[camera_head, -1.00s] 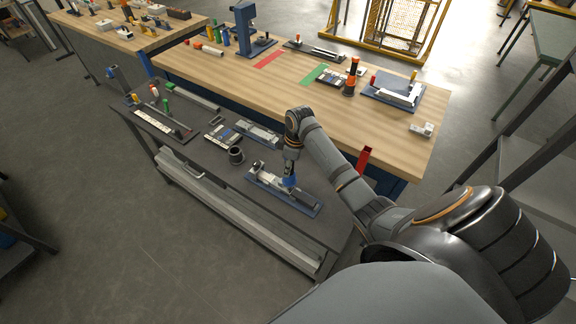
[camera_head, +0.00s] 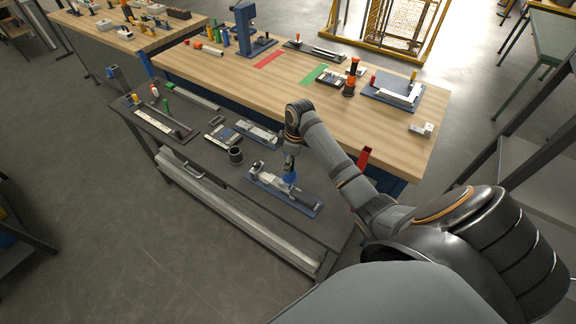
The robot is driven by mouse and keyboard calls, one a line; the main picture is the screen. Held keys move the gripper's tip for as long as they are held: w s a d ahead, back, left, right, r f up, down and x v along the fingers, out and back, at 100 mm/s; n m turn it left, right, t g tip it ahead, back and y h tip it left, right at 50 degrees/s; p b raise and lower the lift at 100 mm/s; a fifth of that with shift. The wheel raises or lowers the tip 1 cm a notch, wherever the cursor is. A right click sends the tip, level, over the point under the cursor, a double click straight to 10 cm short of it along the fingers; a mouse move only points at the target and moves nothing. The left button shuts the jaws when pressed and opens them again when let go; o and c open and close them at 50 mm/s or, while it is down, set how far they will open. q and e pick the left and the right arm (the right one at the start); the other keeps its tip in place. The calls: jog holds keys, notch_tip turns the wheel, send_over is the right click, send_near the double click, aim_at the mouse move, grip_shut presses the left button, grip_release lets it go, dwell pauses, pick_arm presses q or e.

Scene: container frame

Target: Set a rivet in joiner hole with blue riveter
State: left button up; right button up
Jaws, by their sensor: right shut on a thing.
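My right gripper (camera_head: 289,163) is shut on the blue riveter (camera_head: 290,177), small in the head view. The riveter points down over a blue fixture plate (camera_head: 308,209) near the right end of the dark cart. Pale metal profile parts (camera_head: 268,182) lie on this plate under the tool. The tool's tip is at or very close to the parts; I cannot tell whether it touches. The joiner hole and any rivet are too small or hidden to make out. My left gripper is not in view.
On the dark cart (camera_head: 225,188) stand a dark cup (camera_head: 236,155), parts trays (camera_head: 222,134) and a tool board (camera_head: 165,125). The wooden bench (camera_head: 310,95) behind holds a blue press (camera_head: 246,30), orange-black tool (camera_head: 350,80) and another fixture. A red bin (camera_head: 364,158) stands near my right forearm.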

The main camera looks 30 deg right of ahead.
jog(key=shift+r, duration=2.3)
